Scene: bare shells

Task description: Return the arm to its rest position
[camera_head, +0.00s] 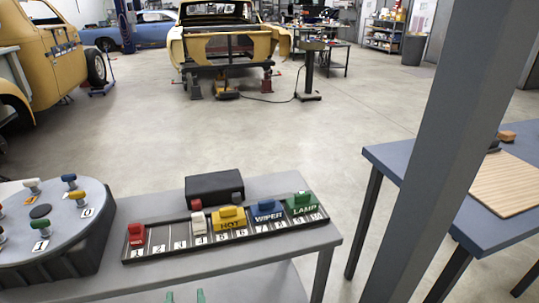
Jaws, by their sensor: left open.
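My left gripper (185,297) shows only as two teal fingertips at the bottom edge. They are apart with nothing between them, in front of the grey bench (145,205). They are clear of the black rack (128,258) on the bench. The rest of my left arm is out of the picture. My right gripper and arm are not in view.
The rack holds red (137,234), white (198,221), yellow (229,218), blue (266,212) and green (302,203) pieces. A black box (215,187) stands behind it, a round knobbed stand (75,232) left. A grey post (440,150) rises before a blue table (400,168). Floor beyond is open.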

